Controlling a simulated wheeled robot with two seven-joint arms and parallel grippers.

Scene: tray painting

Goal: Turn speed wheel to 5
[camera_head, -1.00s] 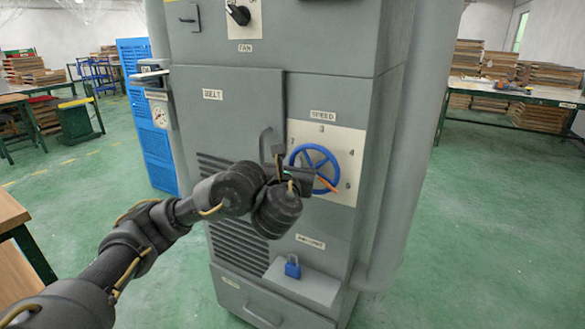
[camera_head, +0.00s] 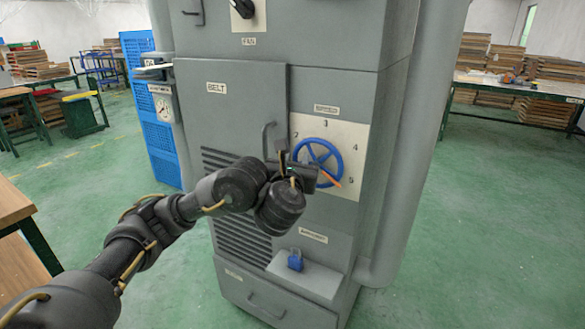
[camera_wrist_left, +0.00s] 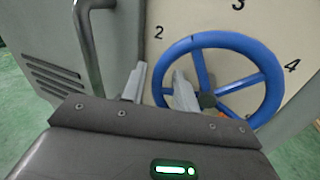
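The blue spoked speed wheel (camera_head: 318,163) is mounted on a pale dial plate (camera_head: 352,136) on the front of the grey machine. Numbers 2, 3, 4 and 5 stand around it. An orange pointer (camera_head: 331,180) points to the lower right, just below the 5 (camera_head: 351,181). My left gripper (camera_head: 291,158) is at the wheel's left side and hides part of it. In the left wrist view, its fingers (camera_wrist_left: 160,72) are apart, one outside and one inside the left rim of the wheel (camera_wrist_left: 222,38). Contact with the rim cannot be told. My right gripper is out of view.
A door handle (camera_head: 268,140) stands out close to the left of my gripper. A thick grey pipe (camera_head: 405,160) runs down the machine's right side. Green floor is free around the machine.

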